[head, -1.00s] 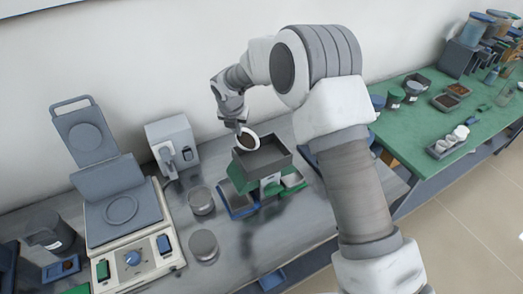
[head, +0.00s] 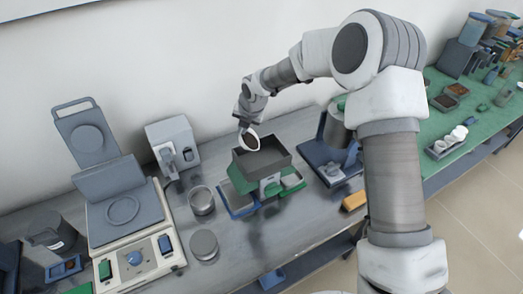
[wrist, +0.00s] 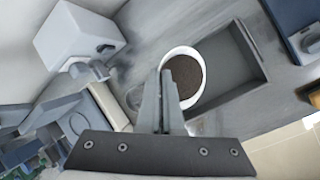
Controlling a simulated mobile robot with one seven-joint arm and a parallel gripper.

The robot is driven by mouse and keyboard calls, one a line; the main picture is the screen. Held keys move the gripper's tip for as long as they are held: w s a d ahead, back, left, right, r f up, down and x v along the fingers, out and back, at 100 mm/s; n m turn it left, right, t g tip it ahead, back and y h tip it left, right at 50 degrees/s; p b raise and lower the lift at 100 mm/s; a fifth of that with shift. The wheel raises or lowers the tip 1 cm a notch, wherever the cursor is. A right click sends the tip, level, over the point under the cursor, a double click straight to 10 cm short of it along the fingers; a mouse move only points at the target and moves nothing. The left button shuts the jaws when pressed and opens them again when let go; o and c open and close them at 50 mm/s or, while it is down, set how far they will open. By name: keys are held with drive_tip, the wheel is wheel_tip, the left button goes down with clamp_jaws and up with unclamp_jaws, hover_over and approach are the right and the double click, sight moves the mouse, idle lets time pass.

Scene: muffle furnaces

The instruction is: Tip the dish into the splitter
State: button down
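The white dish (head: 249,140) holds dark brown grainy material and hangs tilted above the splitter. My gripper (head: 243,122) is shut on the dish's rim. In the wrist view the fingers (wrist: 173,92) pinch the near wall of the dish (wrist: 196,104), and the brown material still lies inside. The splitter (head: 268,188) has a dark open hopper on a green body, with a blue-rimmed tray at its left and a green tray at its right. In the wrist view the hopper (wrist: 258,52) lies beside and beneath the dish. No material is seen falling.
A balance-like device with a raised lid (head: 122,209) stands at the left, with a grey box instrument (head: 173,142) behind. Two round metal containers (head: 202,200) (head: 204,245) stand left of the splitter.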

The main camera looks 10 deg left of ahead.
drive_tip(key=shift+d+r+y+p, duration=0.3)
drive_tip(key=shift+d+y+p, duration=0.25)
drive_tip(key=shift+y, duration=0.25)
drive_tip(key=shift+w+d+r+m+y, duration=0.1)
drive_tip(key=shift+d+m+y, duration=0.2)
drive_tip(key=shift+d+y, duration=0.15)
drive_tip(key=shift+d+r+y, duration=0.1)
drive_tip(key=shift+r+y, duration=0.05)
drive_tip(key=shift+y, duration=0.2)
